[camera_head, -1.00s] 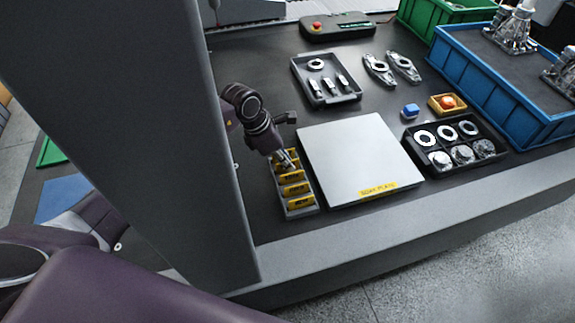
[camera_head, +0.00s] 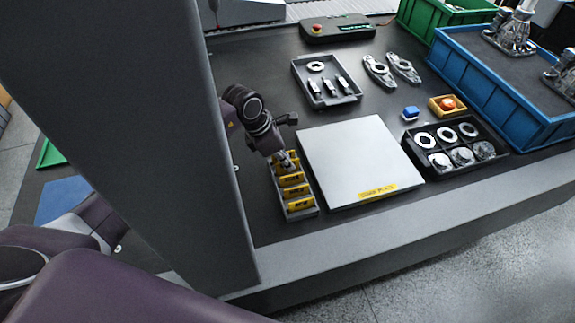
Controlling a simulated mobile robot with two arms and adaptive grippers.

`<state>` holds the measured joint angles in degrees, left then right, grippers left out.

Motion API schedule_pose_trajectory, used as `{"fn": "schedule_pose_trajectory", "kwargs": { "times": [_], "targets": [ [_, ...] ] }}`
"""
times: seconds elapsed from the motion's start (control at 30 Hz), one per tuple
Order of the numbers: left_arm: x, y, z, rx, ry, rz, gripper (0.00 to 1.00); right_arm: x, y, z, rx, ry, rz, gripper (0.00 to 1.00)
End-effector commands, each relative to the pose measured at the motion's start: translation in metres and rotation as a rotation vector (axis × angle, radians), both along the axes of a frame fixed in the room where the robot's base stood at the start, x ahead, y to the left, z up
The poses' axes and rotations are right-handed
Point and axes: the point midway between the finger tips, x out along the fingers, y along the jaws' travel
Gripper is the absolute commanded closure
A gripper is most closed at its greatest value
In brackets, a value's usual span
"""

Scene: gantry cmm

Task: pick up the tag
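Several yellow tags with dark print stand in a row in a narrow grey rack (camera_head: 311,212) on the dark table. The nearest tag (camera_head: 300,204) and the one behind it (camera_head: 296,191) show clearly. My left gripper (camera_head: 288,168) points down into the far part of the rack, at the far tags. The gripper partly hides those tags. Its fingers are small and dark here, so I cannot tell whether they are open or closed on a tag. My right gripper is not in view.
A pale square plate (camera_head: 358,155) lies just right of the rack. A black tray of rings (camera_head: 465,168), a grey parts tray (camera_head: 350,97) and a blue crate (camera_head: 505,110) stand beyond. A large grey column (camera_head: 160,130) blocks the left side.

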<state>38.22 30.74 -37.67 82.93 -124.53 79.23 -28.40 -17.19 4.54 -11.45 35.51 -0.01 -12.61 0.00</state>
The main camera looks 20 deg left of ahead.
Motion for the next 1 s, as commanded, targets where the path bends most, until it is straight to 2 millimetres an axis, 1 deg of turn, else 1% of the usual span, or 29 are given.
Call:
{"fn": "schedule_pose_trajectory", "kwargs": {
  "times": [0.17,0.27,0.5,0.6,0.7,0.8,1.0],
  "targets": [
    [0.001,0.000,0.029,0.001,-0.005,-0.002,1.00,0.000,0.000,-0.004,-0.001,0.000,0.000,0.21],
    [0.001,0.000,0.054,0.003,-0.007,-0.002,1.00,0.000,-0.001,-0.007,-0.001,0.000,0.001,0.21],
    [0.001,0.000,0.125,0.001,-0.008,-0.001,1.00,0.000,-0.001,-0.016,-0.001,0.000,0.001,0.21],
    [0.001,0.000,0.149,0.002,-0.005,0.000,1.00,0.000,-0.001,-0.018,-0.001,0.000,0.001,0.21],
    [0.000,0.001,0.167,0.002,-0.003,-0.002,1.00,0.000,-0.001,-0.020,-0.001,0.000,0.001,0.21],
    [0.000,0.000,0.180,0.001,-0.001,-0.001,1.00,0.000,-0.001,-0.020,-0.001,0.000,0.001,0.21],
    [0.000,0.000,0.197,0.001,0.000,-0.001,1.00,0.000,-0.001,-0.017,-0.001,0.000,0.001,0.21]
  ]
}}
